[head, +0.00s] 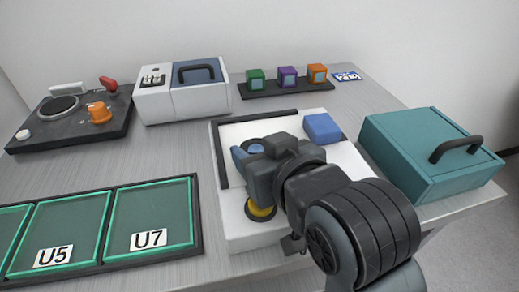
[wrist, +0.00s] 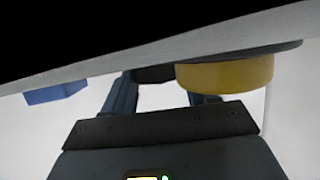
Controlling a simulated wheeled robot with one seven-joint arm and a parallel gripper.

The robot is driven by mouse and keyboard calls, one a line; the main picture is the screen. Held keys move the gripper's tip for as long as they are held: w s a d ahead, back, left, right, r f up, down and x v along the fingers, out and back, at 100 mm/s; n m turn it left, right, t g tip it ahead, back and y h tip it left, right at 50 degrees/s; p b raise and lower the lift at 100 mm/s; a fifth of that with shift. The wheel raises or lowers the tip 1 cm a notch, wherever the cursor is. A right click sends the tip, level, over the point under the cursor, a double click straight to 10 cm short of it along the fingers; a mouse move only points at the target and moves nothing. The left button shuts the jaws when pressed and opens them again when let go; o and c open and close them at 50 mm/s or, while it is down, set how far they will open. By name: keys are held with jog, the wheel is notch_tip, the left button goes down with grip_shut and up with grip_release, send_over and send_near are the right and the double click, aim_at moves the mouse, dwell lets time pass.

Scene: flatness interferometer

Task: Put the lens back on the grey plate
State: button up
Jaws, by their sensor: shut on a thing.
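My gripper (head: 246,160) is low over the white instrument bed, coming in from the right. Its two blue-grey fingers (wrist: 160,90) show in the wrist view, closed on a dark piece between them. That piece is mostly hidden, and I cannot tell for sure that it is the lens. A yellow round part (head: 261,212) shows just below the gripper in the head view. In the wrist view the yellow part (wrist: 226,74) has a dark rim and overlaps the right finger. A small blue round top (head: 256,148) shows beside the fingers. I cannot make out the grey plate.
A blue block (head: 322,128) sits on the white bed (head: 250,237), right of the gripper. A teal box (head: 425,150) stands close to the right. Trays marked U5 (head: 53,256) and U7 (head: 149,238) lie left. A white case (head: 182,92) and colored cubes stand behind.

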jog(key=o, duration=1.2)
jog(key=shift+f, duration=0.1)
jog(key=shift+c, duration=0.2)
jog(key=shift+s+r, duration=0.1)
jog(key=shift+r, duration=0.1)
jog(key=p+v, duration=0.1)
jog(key=v, duration=0.2)
jog(key=p+v, duration=0.2)
jog(key=v, duration=0.1)
jog(key=p+v, duration=0.1)
jog(key=v, duration=0.2)
jog(key=shift+r, duration=0.3)
jog(key=p+v, duration=0.2)
jog(key=p, duration=0.2)
jog(key=shift+s+d, duration=0.2)
jog(key=shift+s, duration=0.05)
jog(key=shift+d+f, duration=0.1)
jog(key=shift+f, duration=0.05)
